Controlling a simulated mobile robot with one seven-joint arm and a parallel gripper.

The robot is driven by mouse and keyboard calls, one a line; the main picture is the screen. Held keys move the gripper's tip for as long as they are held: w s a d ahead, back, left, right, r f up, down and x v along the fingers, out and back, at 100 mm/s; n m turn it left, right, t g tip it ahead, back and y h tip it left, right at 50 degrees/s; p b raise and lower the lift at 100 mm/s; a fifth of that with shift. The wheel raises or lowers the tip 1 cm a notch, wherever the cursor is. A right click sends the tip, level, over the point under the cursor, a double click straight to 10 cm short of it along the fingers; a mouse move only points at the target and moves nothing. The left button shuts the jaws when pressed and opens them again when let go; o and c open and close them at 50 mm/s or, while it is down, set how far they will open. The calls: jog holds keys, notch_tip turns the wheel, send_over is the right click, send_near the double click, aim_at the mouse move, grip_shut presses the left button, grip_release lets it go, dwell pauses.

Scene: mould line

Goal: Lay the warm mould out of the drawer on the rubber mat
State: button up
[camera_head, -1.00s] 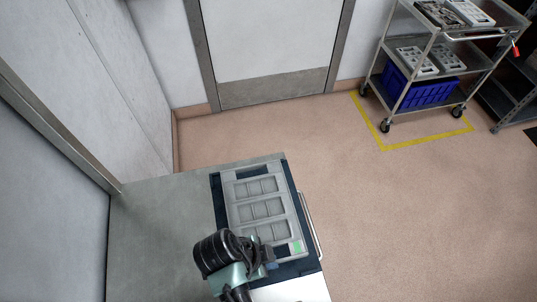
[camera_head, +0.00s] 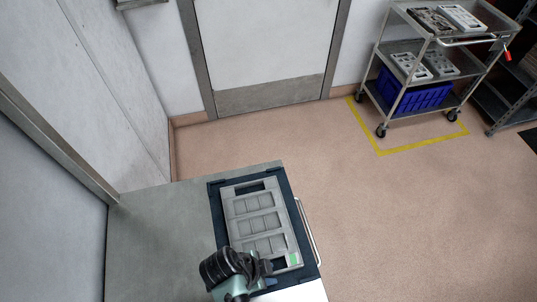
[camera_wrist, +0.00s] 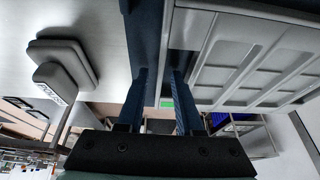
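The mould (camera_head: 233,228), a grey frame with rows of shallow pockets and a green mark at its near right corner, lies flat on the dark rubber mat (camera_head: 214,208), inside its edges. My gripper (camera_head: 270,268) is at the mould's near end. In the wrist view my gripper's two blue fingers (camera_wrist: 160,85) stand apart. The mould's rim (camera_wrist: 164,50) shows between them, nearer the right finger, with a gap towards the left one. Whether the right finger touches the rim is unclear. The drawer cannot be made out.
The mat is on a grey table (camera_head: 160,230) with clear room to the left. A metal rail (camera_head: 308,230) runs along the table's right edge. A trolley (camera_head: 420,70) with more moulds and a blue crate (camera_head: 418,94) stands at the back right, inside yellow floor tape.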

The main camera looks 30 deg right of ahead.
jog(key=b+v, duration=0.1)
jog(key=v, duration=1.1)
jog(key=w+r+n+t+y, duration=0.1)
jog(key=w+r+n+t, duration=0.6)
jog(key=w+r, duration=0.8)
jog(key=w+a+r+n+t, duration=0.15)
jog(key=w+r+t, duration=0.25)
jog(key=r, duration=0.4)
jog(key=w+a+r+n+t, duration=0.1)
jog(key=w+r+n+t, duration=0.1)
jog(key=w+r+t, duration=0.35)
jog(key=s+a+r+n+t+y, duration=0.1)
jog(key=s+r+n+t, duration=0.1)
jog(key=r, duration=0.7)
jog(key=s+r+n+t+y, duration=0.1)
jog(key=r+n+t, duration=0.15)
jog(key=r, duration=0.75)
jog(key=s+r+n+t, duration=0.3)
jog(key=s+r, duration=0.2)
jog(key=r, duration=0.4)
jog(key=s+a+r+n+t+y, duration=0.1)
jog(key=s+r+n+t, duration=0.2)
jog(key=s+r, duration=0.3)
notch_tip(320, 180, up, 3)
jog(key=shift+s+a+f+t, duration=0.15)
jog(key=shift+s+t, duration=0.15)
jog(key=shift+t, duration=0.4)
